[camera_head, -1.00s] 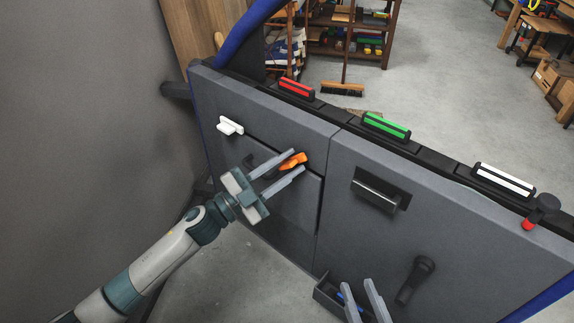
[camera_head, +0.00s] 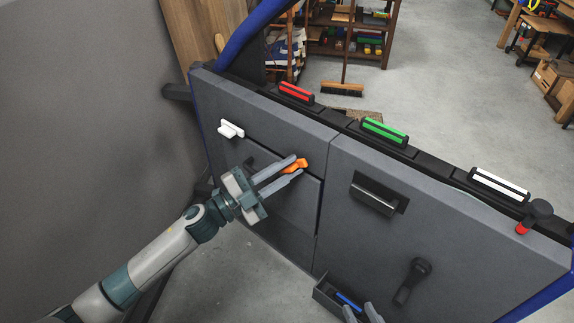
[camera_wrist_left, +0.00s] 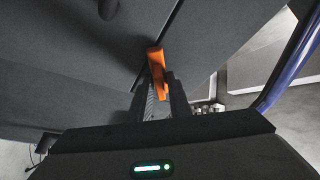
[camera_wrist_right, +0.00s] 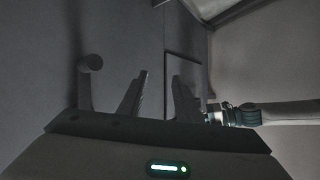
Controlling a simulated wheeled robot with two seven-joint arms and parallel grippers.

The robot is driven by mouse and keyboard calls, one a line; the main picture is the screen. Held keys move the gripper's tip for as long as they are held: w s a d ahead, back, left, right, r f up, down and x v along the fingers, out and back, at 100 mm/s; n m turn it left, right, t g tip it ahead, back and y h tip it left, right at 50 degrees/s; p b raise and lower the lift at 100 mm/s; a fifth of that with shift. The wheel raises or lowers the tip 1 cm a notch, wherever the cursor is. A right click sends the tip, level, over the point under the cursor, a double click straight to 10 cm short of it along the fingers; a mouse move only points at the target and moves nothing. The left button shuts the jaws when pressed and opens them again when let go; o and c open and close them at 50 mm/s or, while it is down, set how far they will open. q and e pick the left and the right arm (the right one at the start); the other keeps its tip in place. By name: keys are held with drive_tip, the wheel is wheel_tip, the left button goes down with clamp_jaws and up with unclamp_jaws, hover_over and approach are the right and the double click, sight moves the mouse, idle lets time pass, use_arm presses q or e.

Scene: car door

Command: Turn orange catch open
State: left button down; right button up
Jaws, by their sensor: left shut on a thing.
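The orange catch (camera_head: 295,166) sits on the grey door panel, near the top right of the left panel section. My left gripper (camera_head: 292,170) is shut on the catch from the lower left. In the left wrist view the catch (camera_wrist_left: 157,68) stands between the two fingers (camera_wrist_left: 160,98), its far end showing beyond the tips. My right gripper (camera_head: 361,316) is at the bottom edge of the head view, mostly cut off. In the right wrist view its fingers (camera_wrist_right: 158,95) are apart with nothing between them.
A white catch (camera_head: 230,129) is left of the orange one. A dark pull handle (camera_head: 376,197) and a dark crank (camera_head: 412,281) are on the right panel. Red (camera_head: 296,93), green (camera_head: 385,131) and white (camera_head: 500,185) strips line the top edge. A small bin (camera_head: 326,295) hangs low.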

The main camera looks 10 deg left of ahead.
use_arm(q)
drive_tip(key=shift+r+m+g+p, duration=0.15)
drive_tip(key=shift+m+g+p, duration=0.35)
drive_tip(key=shift+m+p, duration=0.6)
drive_tip(key=m+p, duration=0.2)
drive_tip(key=p, duration=0.1)
drive_tip(key=m+g+y+p, duration=0.1)
drive_tip(key=m+p, duration=0.1)
drive_tip(key=shift+m+g+p, duration=0.3)
drive_tip(key=shift+p, duration=0.1)
drive_tip(key=shift+m+p, duration=0.3)
drive_tip(key=shift+f, duration=0.25)
use_arm(e)
drive_tip(key=s+d+f+g+h, duration=0.4)
drive_tip(key=s+d+f+g, duration=0.3)
drive_tip(key=s+d+g, duration=0.2)
drive_tip(key=shift+s+d+m, duration=0.25)
drive_tip(key=shift+d+m, duration=0.05)
drive_tip(key=shift+d, duration=0.8)
use_arm(q)
drive_tip(key=c, duration=1.8)
unclamp_jaws()
drive_tip(key=shift+c, duration=0.2)
drive_tip(key=shift+s+f, duration=0.1)
use_arm(e)
drive_tip(key=shift+s, duration=0.1)
